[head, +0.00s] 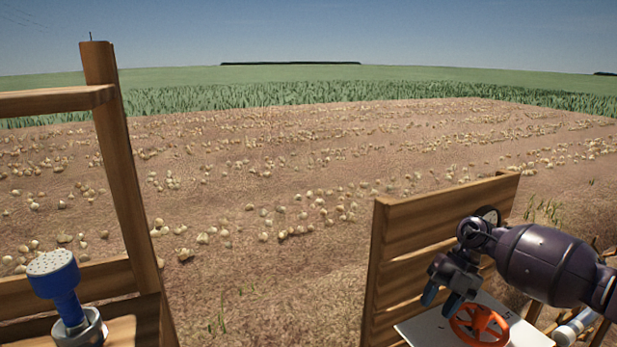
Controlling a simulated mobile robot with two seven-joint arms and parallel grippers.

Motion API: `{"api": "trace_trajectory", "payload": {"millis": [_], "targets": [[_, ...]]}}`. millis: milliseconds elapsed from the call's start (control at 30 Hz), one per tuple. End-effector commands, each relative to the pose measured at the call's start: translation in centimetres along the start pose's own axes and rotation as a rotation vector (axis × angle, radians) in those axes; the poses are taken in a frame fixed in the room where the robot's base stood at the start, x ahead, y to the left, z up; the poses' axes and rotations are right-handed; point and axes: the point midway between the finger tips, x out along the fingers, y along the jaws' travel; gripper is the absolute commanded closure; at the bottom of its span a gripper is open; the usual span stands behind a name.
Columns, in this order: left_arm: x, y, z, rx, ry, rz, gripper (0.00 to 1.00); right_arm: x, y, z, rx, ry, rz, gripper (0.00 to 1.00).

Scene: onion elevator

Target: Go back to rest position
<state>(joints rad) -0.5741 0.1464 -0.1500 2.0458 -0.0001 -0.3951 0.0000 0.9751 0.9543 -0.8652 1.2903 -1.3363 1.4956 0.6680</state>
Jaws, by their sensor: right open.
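My right gripper (446,297) is at the lower right, its arm coming in from the right edge. Its two blue-tipped fingers point down and stand apart, with nothing seen between them. It hangs just left of an orange-red handwheel (480,325) on a pale panel (420,328). I cannot tell whether a finger touches the wheel. My left gripper is not in view.
A wooden board wall (405,245) stands behind the panel. At left are a wooden post frame (125,180) and a blue nozzle-like piece (58,283) in a metal collar (80,328). Beyond lies an open field with many scattered onions (285,233).

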Motion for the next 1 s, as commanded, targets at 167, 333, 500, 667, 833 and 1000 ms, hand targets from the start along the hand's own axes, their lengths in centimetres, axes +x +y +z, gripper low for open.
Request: {"api": "trace_trajectory", "payload": {"millis": [167, 333, 500, 667, 833, 1000], "targets": [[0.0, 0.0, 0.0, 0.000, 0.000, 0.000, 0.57, 7.2, 5.4, -2.4, -0.075, -0.005, 0.342, 0.56], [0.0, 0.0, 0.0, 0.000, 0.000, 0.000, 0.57, 10.7, 10.0, -4.9, -0.056, -0.041, 0.673, 0.56], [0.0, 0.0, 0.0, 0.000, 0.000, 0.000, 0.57, 11.8, 13.1, -7.1, 0.049, -0.105, 0.987, 0.56], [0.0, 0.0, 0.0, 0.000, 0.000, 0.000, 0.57, 11.4, 14.0, -8.3, 0.224, -0.190, 1.245, 0.56], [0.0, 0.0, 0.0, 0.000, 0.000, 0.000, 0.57, 10.7, 12.6, -8.9, 0.483, -0.303, 1.460, 0.56], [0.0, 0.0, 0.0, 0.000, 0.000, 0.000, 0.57, 10.4, 9.2, -9.4, 0.800, -0.427, 1.597, 0.56]]}}
